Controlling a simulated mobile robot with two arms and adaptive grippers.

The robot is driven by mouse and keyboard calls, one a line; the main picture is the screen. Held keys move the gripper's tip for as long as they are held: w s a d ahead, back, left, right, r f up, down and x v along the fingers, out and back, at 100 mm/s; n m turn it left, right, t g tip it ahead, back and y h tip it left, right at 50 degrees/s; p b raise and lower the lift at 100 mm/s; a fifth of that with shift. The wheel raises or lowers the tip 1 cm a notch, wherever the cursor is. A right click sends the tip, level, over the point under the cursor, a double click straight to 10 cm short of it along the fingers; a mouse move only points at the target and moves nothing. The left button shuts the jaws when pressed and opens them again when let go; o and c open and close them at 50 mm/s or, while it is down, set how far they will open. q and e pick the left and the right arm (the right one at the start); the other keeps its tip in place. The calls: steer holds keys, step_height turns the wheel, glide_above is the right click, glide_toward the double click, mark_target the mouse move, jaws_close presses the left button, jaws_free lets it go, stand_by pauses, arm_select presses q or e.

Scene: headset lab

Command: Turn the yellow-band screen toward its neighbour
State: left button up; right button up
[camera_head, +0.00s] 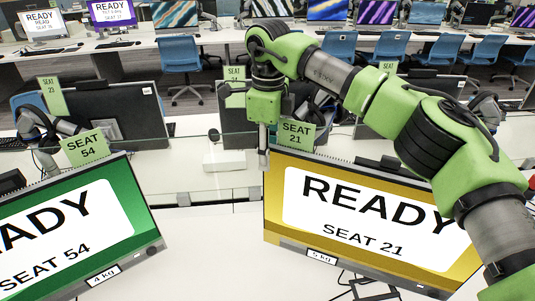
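The yellow-band screen (278,215) reads READY, SEAT 21 and stands at the lower right, with a 5 kg label on its lower edge. Its neighbour, a green-band screen (140,205) reading READY, SEAT 54, stands at the lower left with a 4 kg label. A gap of white desk lies between them. My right arm comes in from the right and crosses in front of part of the yellow-band screen. My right gripper (263,160) points down at that screen's upper left corner. I cannot tell whether it touches or whether its fingers are apart. My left gripper is out of view.
Green seat cards (296,134) stand above the screens. Dark monitor backs (115,115) stand on the far side of the desk. A small white box (224,160) lies behind the gap. The white desk (205,250) between the screens is clear.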

step_height(320, 180, up, 12)
steer(key=shift+w+d+f, duration=0.1)
steer(key=shift+w+f, duration=0.05)
steer(key=shift+f, duration=0.05)
stand_by(0.5)
